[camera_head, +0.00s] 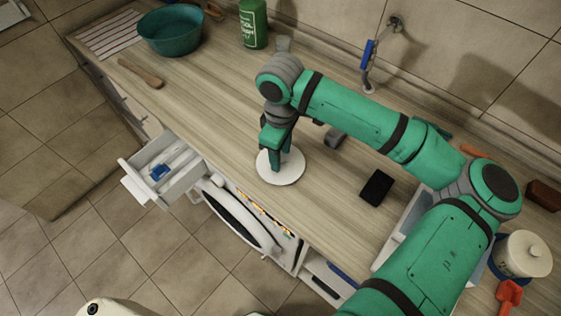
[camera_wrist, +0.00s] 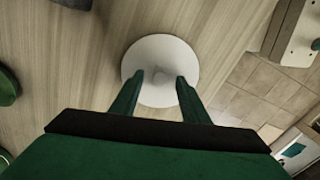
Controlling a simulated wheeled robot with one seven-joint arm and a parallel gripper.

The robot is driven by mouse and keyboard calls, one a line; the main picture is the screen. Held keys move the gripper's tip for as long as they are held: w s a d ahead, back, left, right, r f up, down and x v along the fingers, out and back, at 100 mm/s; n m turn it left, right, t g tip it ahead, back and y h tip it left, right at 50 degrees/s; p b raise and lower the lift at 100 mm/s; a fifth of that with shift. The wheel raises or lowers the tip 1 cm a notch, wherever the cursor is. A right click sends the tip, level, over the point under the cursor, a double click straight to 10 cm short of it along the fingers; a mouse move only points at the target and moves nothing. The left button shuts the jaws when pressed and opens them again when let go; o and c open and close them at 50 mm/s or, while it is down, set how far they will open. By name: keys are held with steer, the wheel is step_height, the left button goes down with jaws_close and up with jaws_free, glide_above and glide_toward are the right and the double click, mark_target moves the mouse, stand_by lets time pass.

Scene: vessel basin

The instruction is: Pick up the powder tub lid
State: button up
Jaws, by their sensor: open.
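The powder tub lid (camera_head: 288,178) is a round white disc lying on the wooden counter, near its front edge. In the wrist view the lid (camera_wrist: 160,50) is below my gripper, with a small raised knob at its middle. My gripper (camera_head: 279,163) points down over the lid. In the wrist view the two fingers of my gripper (camera_wrist: 160,82) stand apart, one on each side of the knob. The gap between them holds nothing that I can see gripped. I cannot tell whether the fingertips touch the lid.
A lidded white tub (camera_head: 522,257) stands at the right. A black block (camera_head: 377,187) lies right of the lid. An open drawer (camera_head: 172,172) juts out at the front left. The counter left of the lid is clear.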

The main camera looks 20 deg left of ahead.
steer(key=shift+f, duration=0.35)
steer(key=shift+c, duration=0.7)
jaws_close()
